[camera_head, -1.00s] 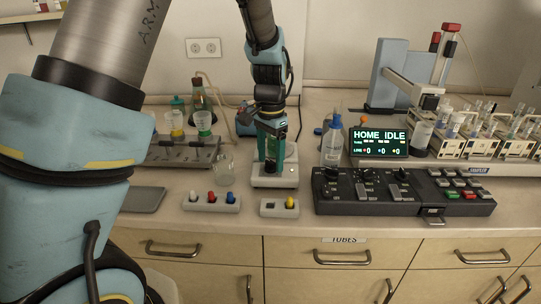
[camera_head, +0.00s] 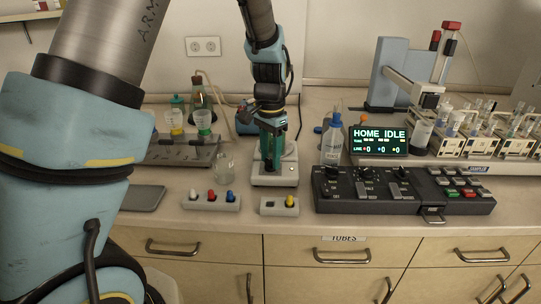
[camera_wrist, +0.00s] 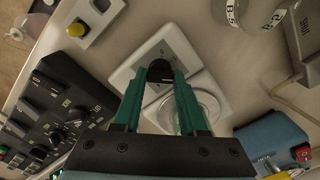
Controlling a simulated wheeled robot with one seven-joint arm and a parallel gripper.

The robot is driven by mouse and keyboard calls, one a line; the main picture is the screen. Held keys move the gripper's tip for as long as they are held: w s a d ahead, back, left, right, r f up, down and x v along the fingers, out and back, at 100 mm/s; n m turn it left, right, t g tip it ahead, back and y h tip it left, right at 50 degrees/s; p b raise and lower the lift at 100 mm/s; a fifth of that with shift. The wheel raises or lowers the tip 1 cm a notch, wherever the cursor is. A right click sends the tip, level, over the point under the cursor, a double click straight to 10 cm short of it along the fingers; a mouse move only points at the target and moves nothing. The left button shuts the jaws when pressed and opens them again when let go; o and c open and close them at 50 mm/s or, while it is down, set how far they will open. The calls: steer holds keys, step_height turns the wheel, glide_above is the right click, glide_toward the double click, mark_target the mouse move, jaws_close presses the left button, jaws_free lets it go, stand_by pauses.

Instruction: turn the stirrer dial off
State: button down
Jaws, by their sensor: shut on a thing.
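The stirrer (camera_head: 262,181) is a small white unit on the bench, below my arm; its white body also shows in the wrist view (camera_wrist: 182,48). Its black dial (camera_wrist: 160,70) sits on the front part of the unit, between my fingertips. My gripper (camera_head: 268,164) points down at the stirrer. In the wrist view, the green fingers of my gripper (camera_wrist: 160,78) are shut on the dial from both sides. A round plate shows behind the fingers, partly hidden. The dial's pointer and markings cannot be read.
A glass beaker (camera_head: 224,166) stands close to the left of the stirrer. A block with a yellow knob (camera_head: 290,201) and one with several coloured knobs (camera_head: 211,203) lie in front. A black control panel (camera_head: 400,193) and wash bottle (camera_head: 332,143) stand right.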

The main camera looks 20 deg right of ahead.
steer(key=shift+n, duration=0.4)
steer(key=n+p, duration=0.1)
steer(key=n, duration=0.3)
steer(key=n+p, duration=0.1)
steer(key=n, duration=0.3)
steer(key=shift+r+p, duration=0.1)
steer(key=shift+p, duration=0.2)
steer(key=n+p, duration=0.1)
steer(key=n, duration=0.4)
steer(key=shift+w+p, duration=0.1)
steer(key=shift+p, duration=0.25)
steer(key=shift+n+p, duration=0.85)
steer(key=shift+n, duration=1.15)
steer(key=shift+c, duration=2.3)
jaws_free()
